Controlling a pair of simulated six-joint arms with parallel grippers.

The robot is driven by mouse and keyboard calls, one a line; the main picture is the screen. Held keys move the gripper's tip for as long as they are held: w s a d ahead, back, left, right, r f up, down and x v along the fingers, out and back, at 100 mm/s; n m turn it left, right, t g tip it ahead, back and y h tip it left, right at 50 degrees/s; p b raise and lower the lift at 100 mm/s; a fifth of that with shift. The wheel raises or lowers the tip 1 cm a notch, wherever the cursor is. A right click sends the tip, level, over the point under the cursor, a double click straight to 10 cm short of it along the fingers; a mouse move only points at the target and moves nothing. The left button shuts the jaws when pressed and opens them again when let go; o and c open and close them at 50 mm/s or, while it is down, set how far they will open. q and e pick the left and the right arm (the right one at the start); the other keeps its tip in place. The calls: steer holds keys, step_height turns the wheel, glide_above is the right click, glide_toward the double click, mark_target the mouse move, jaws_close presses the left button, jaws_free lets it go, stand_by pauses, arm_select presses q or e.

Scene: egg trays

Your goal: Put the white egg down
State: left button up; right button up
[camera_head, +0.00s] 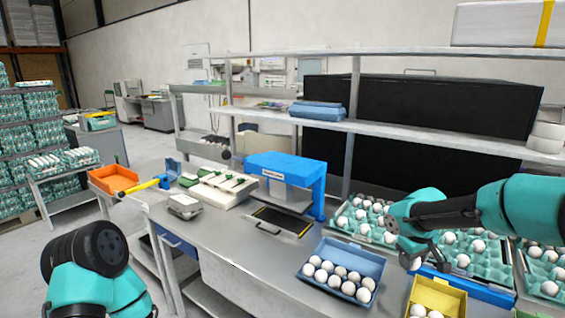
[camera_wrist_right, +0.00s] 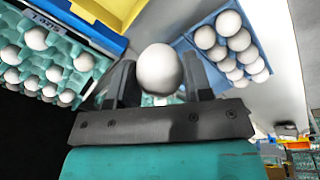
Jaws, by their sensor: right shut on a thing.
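The white egg (camera_wrist_right: 160,70) sits between the two dark fingers of my right gripper (camera_wrist_right: 158,85) in the right wrist view. The gripper is shut on it. In the head view my right gripper (camera_head: 413,258) hangs over the front edge of the teal egg trays, between the blue box and the yellow box. A blue box (camera_head: 362,257) holds several white eggs; it also shows at the upper right of the right wrist view (camera_wrist_right: 188,42). A yellow box (camera_head: 453,296) with some white eggs stands to its right. Only part of my left arm shows at lower left; its gripper is out of view.
Teal egg trays (camera_head: 497,262) with several white eggs lie behind and right of the boxes. A blue machine (camera_head: 287,168) stands on the metal table (camera_head: 240,253), with a small dark tray (camera_head: 281,222) before it. A shelf (camera_head: 398,132) spans the back. Bare table lies left of the blue box.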

steer(key=a+r+m, duration=0.1)
steer(key=a+r, duration=0.1)
steer(key=a, duration=0.6)
steer(key=a+r+m, duration=0.2)
steer(key=a+r, duration=0.1)
steer(key=a, duration=0.5)
steer(key=shift+s+m, duration=0.3)
steer(key=shift+s, duration=0.1)
